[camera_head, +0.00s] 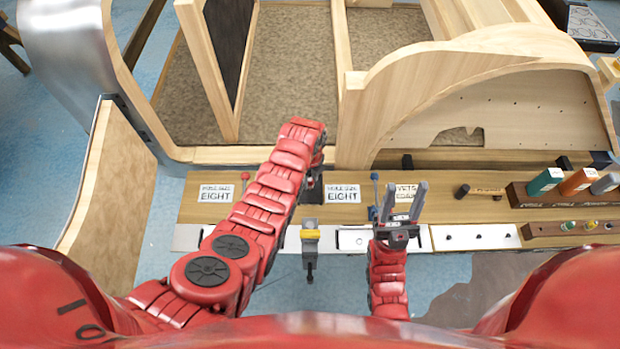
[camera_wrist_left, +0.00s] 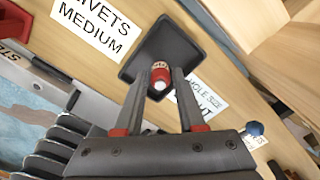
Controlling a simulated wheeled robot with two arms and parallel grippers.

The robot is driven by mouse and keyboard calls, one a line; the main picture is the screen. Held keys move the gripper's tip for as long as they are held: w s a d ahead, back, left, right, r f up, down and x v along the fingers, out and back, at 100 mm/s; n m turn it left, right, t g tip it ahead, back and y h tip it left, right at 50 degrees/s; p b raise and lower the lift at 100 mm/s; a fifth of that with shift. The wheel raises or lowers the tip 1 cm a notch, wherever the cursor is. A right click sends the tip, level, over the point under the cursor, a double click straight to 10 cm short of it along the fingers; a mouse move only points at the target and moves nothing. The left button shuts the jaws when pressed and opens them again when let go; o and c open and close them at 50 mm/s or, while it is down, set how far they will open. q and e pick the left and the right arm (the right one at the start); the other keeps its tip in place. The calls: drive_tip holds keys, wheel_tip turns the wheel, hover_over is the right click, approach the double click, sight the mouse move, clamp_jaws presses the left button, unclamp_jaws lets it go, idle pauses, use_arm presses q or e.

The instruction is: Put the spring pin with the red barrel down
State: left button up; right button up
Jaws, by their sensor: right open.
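The spring pin with the red barrel (camera_wrist_left: 159,76) sits between the fingertips of my left gripper (camera_wrist_left: 160,82) in the left wrist view. The fingers are close on both sides of its barrel. The pin is over a dark square tray (camera_wrist_left: 182,50); I cannot tell whether it touches the tray.
The wooden bench (camera_head: 440,207) carries labels, including a "rivets medium" label (camera_wrist_left: 95,22) beside the tray. A yellow and grey tool (camera_head: 310,237) is at the front edge. A rack with green, orange and grey blocks (camera_head: 580,182) stands right. A wooden bodyframe (camera_head: 470,75) rises behind.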

use_arm(q)
drive_tip(key=shift+o, duration=1.1)
